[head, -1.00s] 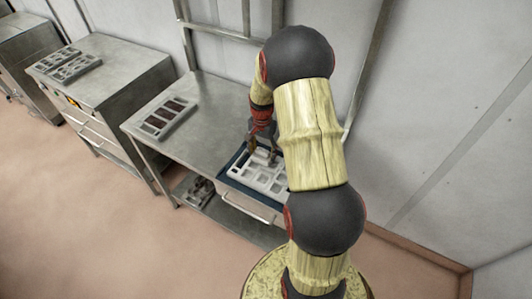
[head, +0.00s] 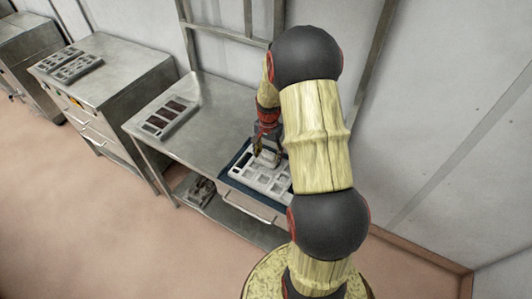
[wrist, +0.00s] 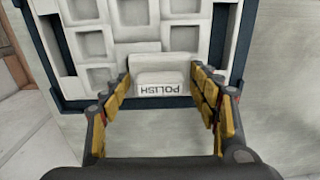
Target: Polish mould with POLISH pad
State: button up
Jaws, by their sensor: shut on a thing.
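The white mould (head: 262,179) with square cavities lies in a dark blue tray (head: 236,187) on the steel table. The mould (wrist: 124,32) and the tray's blue rim (wrist: 66,58) fill the upper wrist view. The POLISH pad (wrist: 160,82), a pale block with its lettering upside down in the wrist view, is between my fingers. My gripper (wrist: 160,92) is shut on it, over the mould's edge nearest the gripper in that view. In the head view my gripper (head: 266,150) is over the mould's far part. Whether the pad touches the mould is unclear, and my arm hides the mould's right side.
A grey tray with dark-filled cavities (head: 170,117) lies on the table's left part. Bare steel tabletop (head: 215,108) lies between it and the blue tray. A drawer cabinet (head: 110,65) with moulds on top stands left. Items lie on the lower shelf (head: 200,190).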

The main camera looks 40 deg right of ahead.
jog(key=shift+s+d+f, duration=0.1)
jog(key=shift+s+d, duration=0.1)
jog(key=shift+s, duration=0.7)
jog(key=shift+s+d+f, duration=0.1)
jog(key=shift+s+d, duration=0.1)
jog(key=shift+s, duration=0.7)
jog(key=shift+s+d+r+p, duration=0.1)
jog(key=shift+s+d+p, duration=0.15)
jog(key=shift+s, duration=0.6)
jog(key=shift+s+d+r+p, duration=0.1)
jog(key=shift+s+d, duration=0.2)
jog(key=shift+s, duration=0.5)
jog(key=shift+s+d+r+p, duration=0.1)
jog(key=shift+s+d+p, duration=0.15)
jog(key=shift+s, duration=0.6)
jog(key=shift+w+a+f, duration=0.1)
jog(key=shift+w+a, duration=0.2)
jog(key=shift+w, duration=0.7)
jog(key=shift+w+a, duration=0.25)
jog(key=shift+w, duration=0.7)
jog(key=shift+w+a+f, duration=0.1)
jog(key=shift+w+a, duration=0.2)
jog(key=shift+w, duration=0.7)
jog(key=shift+w, duration=0.1)
jog(key=shift+w+a+r, duration=0.1)
jog(key=shift+w+a, duration=0.1)
jog(key=shift+w, duration=0.5)
jog(key=shift+w+a+r, duration=0.1)
jog(key=shift+w+a, duration=0.1)
jog(key=shift+w, duration=0.5)
